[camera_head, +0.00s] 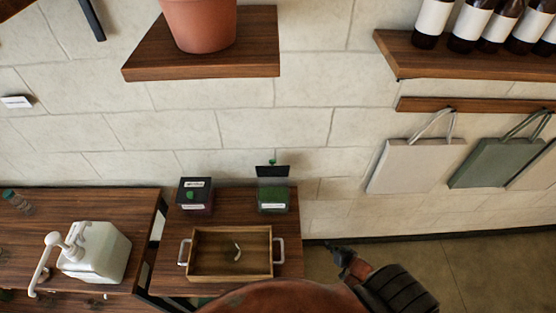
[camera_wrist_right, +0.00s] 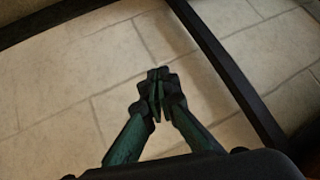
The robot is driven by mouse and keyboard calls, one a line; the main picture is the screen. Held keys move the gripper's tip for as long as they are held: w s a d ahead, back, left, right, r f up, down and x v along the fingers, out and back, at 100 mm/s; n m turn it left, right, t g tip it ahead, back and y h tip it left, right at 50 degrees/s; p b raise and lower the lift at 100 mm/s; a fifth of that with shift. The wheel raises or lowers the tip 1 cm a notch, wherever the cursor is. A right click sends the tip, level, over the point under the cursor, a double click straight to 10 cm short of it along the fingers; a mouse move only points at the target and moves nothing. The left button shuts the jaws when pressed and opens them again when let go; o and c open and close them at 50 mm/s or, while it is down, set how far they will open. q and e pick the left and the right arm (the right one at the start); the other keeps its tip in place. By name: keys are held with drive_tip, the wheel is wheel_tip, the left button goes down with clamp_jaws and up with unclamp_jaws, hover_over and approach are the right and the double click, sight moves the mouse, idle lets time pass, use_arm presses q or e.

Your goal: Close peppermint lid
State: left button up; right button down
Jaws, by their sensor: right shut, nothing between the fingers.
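Two small dark boxes stand at the back of the wooden table. The right box (camera_head: 273,198) has green contents, and its dark lid (camera_head: 272,171) stands open, upright at the back edge with a green knob. The left box (camera_head: 195,195) has a lid with a green knob that looks down. Both labels are too small to read, so I cannot tell which is peppermint. My right gripper (camera_head: 338,250) is shut and empty, right of the table and apart from both boxes. It also shows shut in the right wrist view (camera_wrist_right: 158,86). My left gripper is not in view.
A wooden tray (camera_head: 230,276) with metal handles and a small pale curved item sits in front of the boxes. A white pump bucket (camera_head: 95,252) stands on the left table. Bags (camera_head: 415,168) hang on the right wall. A shelf (camera_head: 200,66) holds a pot above.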

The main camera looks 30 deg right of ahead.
sight(273, 168)
drive_tip(key=w+r+m+t+y, duration=0.1)
drive_tip(key=w+r+t+y, duration=0.1)
drive_tip(key=w+r, duration=0.6)
drive_tip(key=w+r+m+t+y+b, duration=0.15)
drive_tip(key=w+r, duration=0.25)
drive_tip(key=r, duration=0.9)
drive_tip(key=w+r+t+y+p, duration=0.1)
drive_tip(key=w+r+t+y, duration=0.2)
drive_tip(key=w+r, duration=0.5)
drive_tip(key=s+a+r+y, duration=0.1)
drive_tip(key=a+r+y, duration=0.2)
drive_tip(key=r, duration=0.6)
drive_tip(key=a+r+y, duration=0.3)
drive_tip(key=r, duration=0.5)
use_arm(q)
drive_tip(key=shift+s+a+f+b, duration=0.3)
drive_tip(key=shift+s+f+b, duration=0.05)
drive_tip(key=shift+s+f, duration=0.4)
use_arm(e)
drive_tip(key=shift+n+g, duration=0.25)
drive_tip(key=shift+g, duration=0.1)
drive_tip(key=x, duration=0.9)
drive_tip(key=shift+w+d, duration=0.1)
drive_tip(key=shift+w, duration=0.15)
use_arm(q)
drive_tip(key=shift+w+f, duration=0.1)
use_arm(e)
drive_tip(key=shift+a, duration=0.2)
